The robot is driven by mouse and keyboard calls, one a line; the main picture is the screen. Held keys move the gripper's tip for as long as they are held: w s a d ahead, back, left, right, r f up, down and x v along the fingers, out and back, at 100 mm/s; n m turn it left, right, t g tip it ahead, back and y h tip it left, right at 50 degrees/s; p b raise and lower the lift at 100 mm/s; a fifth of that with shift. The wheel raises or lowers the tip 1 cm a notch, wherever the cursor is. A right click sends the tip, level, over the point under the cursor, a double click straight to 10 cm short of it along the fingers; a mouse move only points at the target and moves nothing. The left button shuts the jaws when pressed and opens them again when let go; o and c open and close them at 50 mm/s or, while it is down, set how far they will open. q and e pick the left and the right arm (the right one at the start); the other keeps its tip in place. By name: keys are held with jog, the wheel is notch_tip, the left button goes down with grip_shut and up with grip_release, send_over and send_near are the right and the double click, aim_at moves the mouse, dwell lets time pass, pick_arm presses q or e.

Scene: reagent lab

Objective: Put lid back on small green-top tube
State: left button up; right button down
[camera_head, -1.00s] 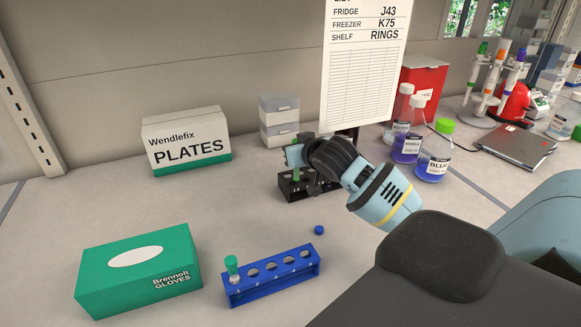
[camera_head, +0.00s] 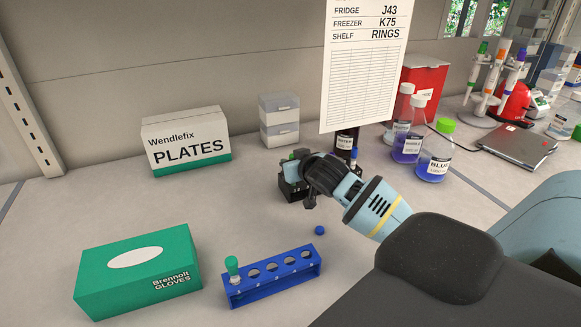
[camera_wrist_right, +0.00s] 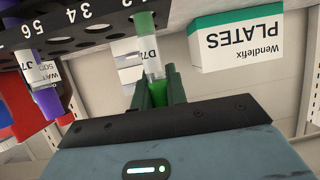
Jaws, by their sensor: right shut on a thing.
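My right gripper (camera_head: 288,166) is at the black rack (camera_head: 290,192) at the back of the bench, and the arm hides much of that rack. In the right wrist view, which is upside down, the fingers (camera_wrist_right: 160,88) are shut around a green lid (camera_wrist_right: 158,95). The lid is at the mouth end of a small clear tube (camera_wrist_right: 152,62) with green at its lower end. The tube lines up with the numbered rack (camera_wrist_right: 95,25). I cannot tell whether the lid is fully seated. My left gripper is not in view.
A blue rack (camera_head: 275,286) holds one green-topped tube (camera_head: 232,268); a small blue ball-like piece (camera_head: 319,230) lies behind it. A green glove box (camera_head: 135,275), a plates box (camera_head: 186,142) and bottles (camera_head: 434,158) stand around. A purple-capped tube (camera_wrist_right: 46,103) is near the gripper.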

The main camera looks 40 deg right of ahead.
jog(key=shift+f, duration=0.7)
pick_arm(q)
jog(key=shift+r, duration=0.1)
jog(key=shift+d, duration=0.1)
pick_arm(e)
jog(key=shift+f, duration=0.1)
jog(key=c, duration=1.4)
grip_release()
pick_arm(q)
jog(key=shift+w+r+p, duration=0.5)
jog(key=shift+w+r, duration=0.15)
pick_arm(e)
jog(key=v, duration=1.2)
